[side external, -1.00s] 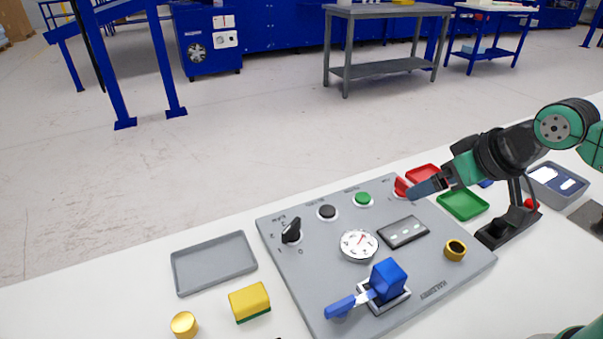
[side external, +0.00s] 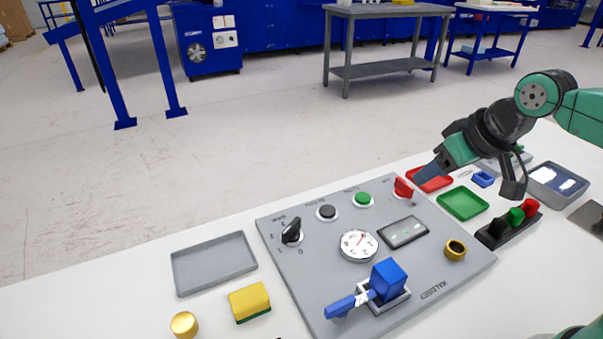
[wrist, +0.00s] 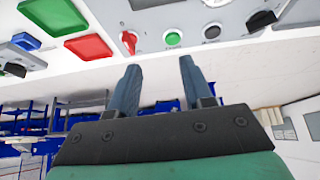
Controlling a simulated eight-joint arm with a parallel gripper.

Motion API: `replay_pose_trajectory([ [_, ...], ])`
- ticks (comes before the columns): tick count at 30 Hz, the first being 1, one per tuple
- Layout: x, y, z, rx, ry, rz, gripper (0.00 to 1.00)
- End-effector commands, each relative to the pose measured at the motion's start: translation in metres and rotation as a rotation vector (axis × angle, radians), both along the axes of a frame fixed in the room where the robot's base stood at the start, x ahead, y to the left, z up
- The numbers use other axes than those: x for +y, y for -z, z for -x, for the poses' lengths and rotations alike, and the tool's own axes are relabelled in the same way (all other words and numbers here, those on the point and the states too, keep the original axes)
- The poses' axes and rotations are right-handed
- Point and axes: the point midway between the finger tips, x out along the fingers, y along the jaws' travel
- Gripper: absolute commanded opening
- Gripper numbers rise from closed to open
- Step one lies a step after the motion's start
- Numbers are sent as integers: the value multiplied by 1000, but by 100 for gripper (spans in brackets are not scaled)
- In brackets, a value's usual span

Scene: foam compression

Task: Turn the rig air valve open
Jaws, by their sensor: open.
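A red turn handle (side external: 403,188) sits at the far right corner of the grey rig panel (side external: 300,262). I take it for the air valve; its label is too small to read. It also shows in the wrist view (wrist: 129,42), its grip running roughly toward and away from my fingers. My gripper (side external: 427,175) is above and just right of the handle, apart from it. In the wrist view my gripper (wrist: 159,68) has its two blue-grey fingers spread with nothing between them. A black selector knob (side external: 291,231) is at the panel's left.
A green button (side external: 363,199), black button (side external: 327,212) and gauge (side external: 359,245) are on the panel. A blue block (side external: 389,277) stands by a blue lever (side external: 340,307). Red (side external: 439,184) and green (side external: 463,204) trays and a peg holder (side external: 498,236) lie to the right.

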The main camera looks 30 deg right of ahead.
Motion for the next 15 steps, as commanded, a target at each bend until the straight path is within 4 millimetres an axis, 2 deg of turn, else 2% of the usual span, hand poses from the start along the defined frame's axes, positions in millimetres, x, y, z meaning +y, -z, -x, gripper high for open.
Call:
replay_pose_trajectory([
  [3, -11, -4, -24, 103, 8, 10, 45],
  [7, -26, 2, -49, 223, 10, 14, 45],
  [15, -55, 36, -91, 443, 6, -1, 45],
])
